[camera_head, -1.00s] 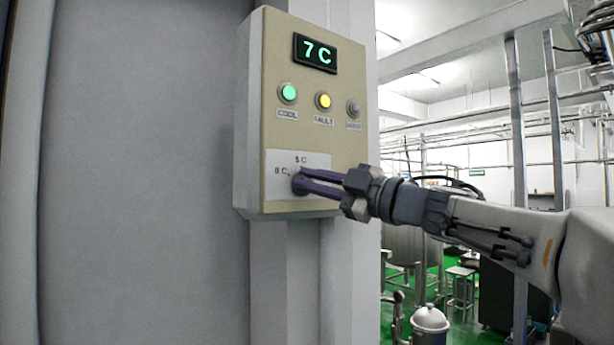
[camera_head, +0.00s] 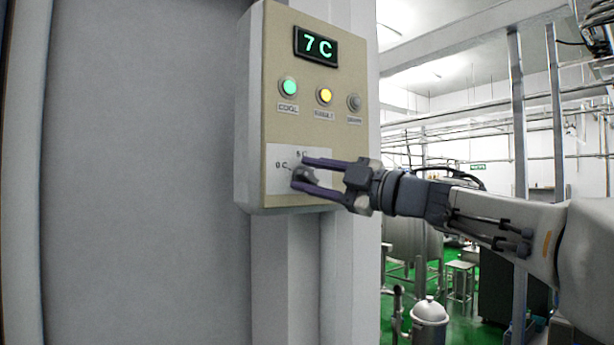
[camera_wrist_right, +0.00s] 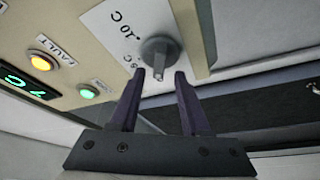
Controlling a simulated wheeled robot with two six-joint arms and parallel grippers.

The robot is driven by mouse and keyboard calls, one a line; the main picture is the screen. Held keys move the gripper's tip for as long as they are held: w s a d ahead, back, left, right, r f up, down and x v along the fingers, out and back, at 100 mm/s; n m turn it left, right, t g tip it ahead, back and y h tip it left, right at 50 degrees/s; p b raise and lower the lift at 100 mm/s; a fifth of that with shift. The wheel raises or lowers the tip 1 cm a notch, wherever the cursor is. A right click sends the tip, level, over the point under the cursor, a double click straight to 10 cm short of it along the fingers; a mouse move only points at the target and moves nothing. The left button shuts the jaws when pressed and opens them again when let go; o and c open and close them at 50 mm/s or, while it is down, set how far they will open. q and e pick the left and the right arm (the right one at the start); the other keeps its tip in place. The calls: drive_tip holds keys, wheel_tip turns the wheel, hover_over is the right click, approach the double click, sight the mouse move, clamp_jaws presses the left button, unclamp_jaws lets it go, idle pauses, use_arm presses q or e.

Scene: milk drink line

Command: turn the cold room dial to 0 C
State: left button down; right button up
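The cold room dial (camera_head: 306,175) is a small grey knob on a white label plate low on the beige control box (camera_head: 270,110). It also shows in the right wrist view (camera_wrist_right: 159,50), near "10 C" and "5 C" marks. The head view shows "5 C" and "0 C" marks. The display (camera_head: 316,46) reads 7 C. My right gripper (camera_head: 300,172) is open, its two purple fingers apart above and below the dial. In the right wrist view its fingertips (camera_wrist_right: 160,75) lie either side of the dial's outer end, with gaps visible. My left gripper is not in view.
A green lamp (camera_head: 288,88), a lit yellow lamp (camera_head: 324,95) and a grey button (camera_head: 354,103) sit above the dial. A wide grey panel (camera_head: 140,170) fills the left. A metal can (camera_head: 429,325) stands on the green floor at right.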

drive_tip(key=shift+d, duration=0.1)
drive_tip(key=shift+s+d+f+b, duration=0.1)
drive_tip(key=shift+s+d+b, duration=0.05)
drive_tip(key=shift+d+b, duration=0.2)
drive_tip(key=b+v, duration=0.4)
drive_tip(key=v, duration=0.5)
drive_tip(key=shift+s, duration=0.25)
drive_tip(key=shift+d, duration=0.1)
